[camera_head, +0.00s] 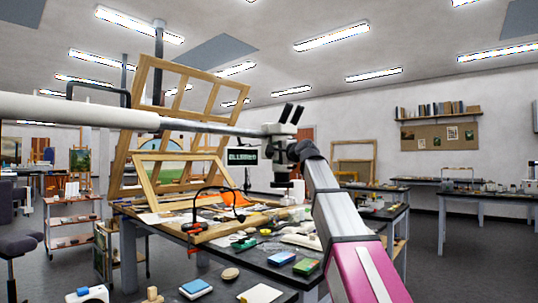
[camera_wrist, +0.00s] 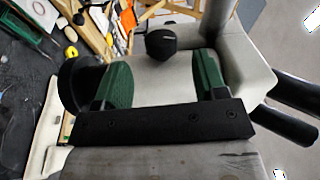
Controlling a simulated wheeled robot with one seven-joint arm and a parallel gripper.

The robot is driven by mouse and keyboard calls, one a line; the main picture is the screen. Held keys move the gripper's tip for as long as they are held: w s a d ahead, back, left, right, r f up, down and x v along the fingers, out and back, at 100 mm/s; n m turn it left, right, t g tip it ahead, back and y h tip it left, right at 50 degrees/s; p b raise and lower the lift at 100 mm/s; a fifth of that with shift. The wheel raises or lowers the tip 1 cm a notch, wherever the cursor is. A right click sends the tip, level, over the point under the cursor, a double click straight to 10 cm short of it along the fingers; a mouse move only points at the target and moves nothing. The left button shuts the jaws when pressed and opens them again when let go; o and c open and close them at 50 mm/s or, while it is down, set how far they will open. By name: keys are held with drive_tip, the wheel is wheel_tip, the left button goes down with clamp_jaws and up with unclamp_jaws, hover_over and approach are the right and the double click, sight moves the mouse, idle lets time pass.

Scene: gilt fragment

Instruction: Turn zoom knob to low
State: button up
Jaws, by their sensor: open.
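The zoom knob (camera_wrist: 161,43) is a dark round knob on the side of the pale microscope head (camera_wrist: 150,80). In the wrist view it lies between the lines of my two green fingers, near their tips. My gripper (camera_wrist: 161,64) is open, with a finger on each side of the knob and visible space on both sides. I cannot tell whether the tips reach around it. In the head view the microscope head (camera_head: 283,130) hangs over the workbench at the end of a boom; my arm hides the knob there.
The microscope's black eyepieces (camera_wrist: 295,112) stick out at right in the wrist view. The grey boom arm (camera_head: 120,112) crosses the left of the head view. A wooden frame (camera_head: 165,110) leans on the workbench (camera_head: 230,262), which holds several small boxes and tools.

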drive_tip(key=x, duration=0.6)
drive_tip(key=shift+s, duration=0.1)
drive_tip(key=c, duration=0.9)
drive_tip(key=shift+r+g, duration=0.2)
drive_tip(key=shift+g, duration=0.4)
drive_tip(key=shift+g+h, duration=0.6)
drive_tip(key=shift+h, duration=0.3)
